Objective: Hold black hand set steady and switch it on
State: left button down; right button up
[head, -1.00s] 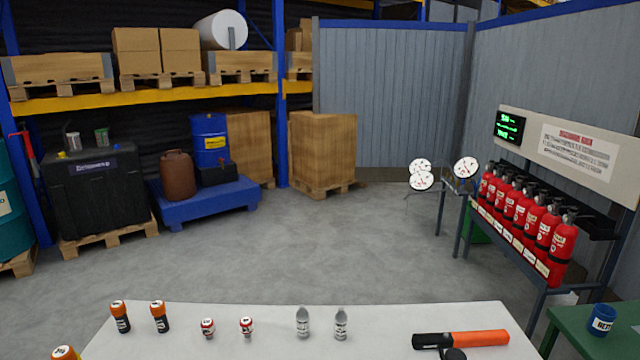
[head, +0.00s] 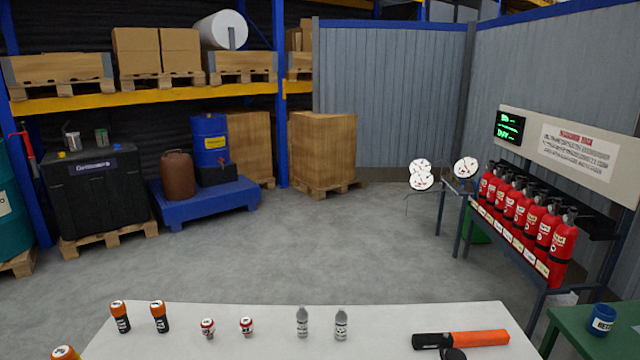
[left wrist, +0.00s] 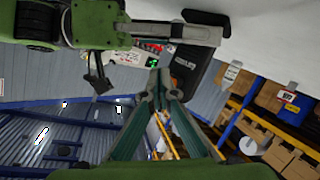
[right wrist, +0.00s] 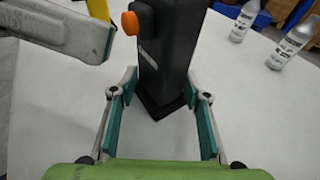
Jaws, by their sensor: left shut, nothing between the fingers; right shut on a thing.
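The black hand set (right wrist: 172,50) stands between the fingers of my right gripper (right wrist: 161,88), which is shut on it near its lower end. An orange knob (right wrist: 130,23) sticks out from its left side in the right wrist view. In the left wrist view the hand set (left wrist: 187,68) shows a pale label, with a right gripper finger across it. My left gripper (left wrist: 162,80) is shut and empty, its tips close to the hand set; contact is unclear. A grey part of it shows beside the orange knob in the right wrist view. Neither gripper is in the head view.
The white table (head: 270,345) holds orange-black torches (head: 159,317), small red-white items (head: 207,328), grey bottles (head: 302,322) and a long orange-black tool (head: 462,340). A green table (head: 575,335) with a blue cup (head: 601,319) stands at right.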

dwell(0.3)
pick_arm(q)
jog(key=shift+w, duration=0.45)
jog(key=shift+s, duration=0.45)
jog(key=s, duration=0.6)
dwell(0.5)
jog(key=shift+d, duration=0.1)
pick_arm(e)
jog(key=o, duration=1.1)
